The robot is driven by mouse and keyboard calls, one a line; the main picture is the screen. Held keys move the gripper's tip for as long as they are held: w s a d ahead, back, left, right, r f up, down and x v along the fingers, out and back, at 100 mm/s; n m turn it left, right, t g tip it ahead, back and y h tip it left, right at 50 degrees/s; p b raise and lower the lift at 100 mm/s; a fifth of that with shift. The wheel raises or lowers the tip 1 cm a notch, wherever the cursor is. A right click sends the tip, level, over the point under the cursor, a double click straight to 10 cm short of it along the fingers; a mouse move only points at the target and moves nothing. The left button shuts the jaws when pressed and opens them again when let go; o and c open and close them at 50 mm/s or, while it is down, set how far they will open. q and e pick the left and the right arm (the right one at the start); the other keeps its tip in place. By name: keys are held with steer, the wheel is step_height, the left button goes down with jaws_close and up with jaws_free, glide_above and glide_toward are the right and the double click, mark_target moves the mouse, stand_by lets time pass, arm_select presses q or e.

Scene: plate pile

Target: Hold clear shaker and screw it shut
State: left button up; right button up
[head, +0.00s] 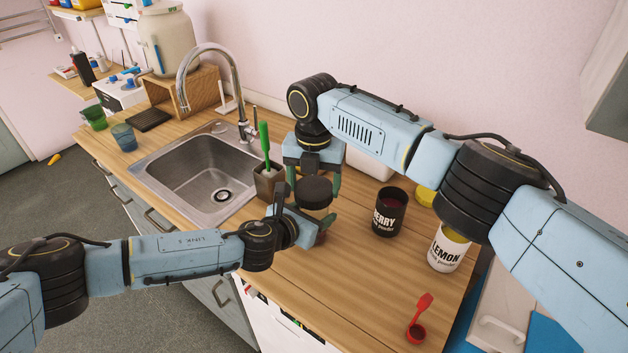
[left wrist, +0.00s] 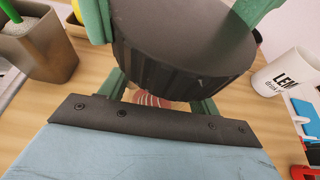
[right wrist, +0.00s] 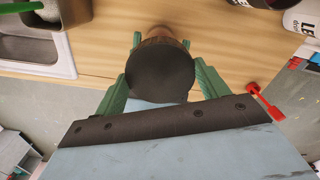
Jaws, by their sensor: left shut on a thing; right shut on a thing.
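The black lid (head: 314,192) is between the fingers of my right gripper (head: 313,186), which is shut on it from above. In the right wrist view the lid (right wrist: 160,70) sits between two green fingers. My left gripper (head: 306,226) is shut lower down, around the clear shaker (head: 322,238). Most of the shaker is hidden by the lid and the grippers. A small part of the shaker with reddish stripes shows under the lid in the left wrist view (left wrist: 150,99). The lid is over the shaker; I cannot tell whether it is seated.
A dark BERRY jar (head: 388,212) and a white LEMON jar (head: 448,248) stand to the right. A red scoop (head: 418,325) is near the front edge. A brush holder (head: 268,185) and the sink (head: 200,175) are to the left. The front counter is mostly clear.

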steer(key=shift+f, duration=0.4)
arm_select(q)
jaws_close()
arm_select(e)
steer(key=m, duration=0.7)
steer(key=shift+s+m, duration=0.1)
steer(key=shift+m, duration=0.3)
steer(key=m, duration=0.5)
steer(key=shift+m, duration=0.4)
steer(key=m, duration=0.6)
steer(key=shift+m, duration=0.3)
steer(key=o, duration=0.9)
steer(key=shift+s, duration=0.1)
